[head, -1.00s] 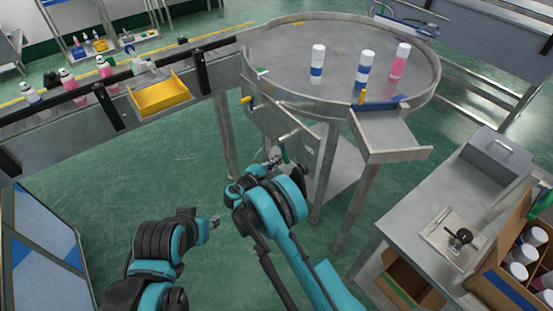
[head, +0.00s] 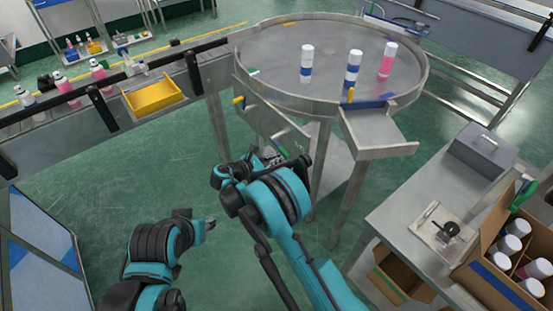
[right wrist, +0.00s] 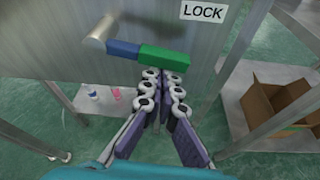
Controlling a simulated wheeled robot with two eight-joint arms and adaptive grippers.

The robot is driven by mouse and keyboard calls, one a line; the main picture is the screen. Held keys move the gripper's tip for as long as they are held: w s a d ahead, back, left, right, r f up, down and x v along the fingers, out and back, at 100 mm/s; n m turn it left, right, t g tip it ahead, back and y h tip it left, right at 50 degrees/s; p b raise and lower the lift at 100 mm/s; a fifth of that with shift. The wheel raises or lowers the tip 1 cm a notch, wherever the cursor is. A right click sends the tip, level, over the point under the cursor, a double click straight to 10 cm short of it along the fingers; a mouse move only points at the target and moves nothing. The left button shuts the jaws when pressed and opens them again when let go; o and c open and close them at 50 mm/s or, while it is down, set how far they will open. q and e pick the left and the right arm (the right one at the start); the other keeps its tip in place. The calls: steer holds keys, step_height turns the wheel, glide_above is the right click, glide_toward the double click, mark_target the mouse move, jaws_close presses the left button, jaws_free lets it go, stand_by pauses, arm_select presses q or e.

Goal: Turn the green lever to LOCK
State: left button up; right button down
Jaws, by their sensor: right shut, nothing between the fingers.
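The green lever (right wrist: 163,59) shows in the right wrist view. It has a green grip, a blue section and a round metal pivot at its left, on a grey metal panel. It points right and slightly down, with its end below and left of the LOCK label (right wrist: 203,11). My right gripper (right wrist: 162,82) is shut and empty, with its tips just below the green grip; I cannot tell whether they touch. In the head view my right gripper (head: 270,156) is at the panel under the round table, and my arm mostly hides the lever. My left gripper (head: 208,226) hangs over the floor, too small to read.
The round table (head: 270,60) carries several capped cans. A conveyor with a yellow bin (head: 155,96) runs to the left. A bench (head: 400,205) with a cardboard box (head: 500,270) stands at the right. Table legs stand close to my right arm.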

arm_select(q)
steer(key=shift+r, duration=0.1)
arm_select(e)
steer(key=shift+s+d+r, duration=0.1)
steer(key=shift+r, duration=0.6)
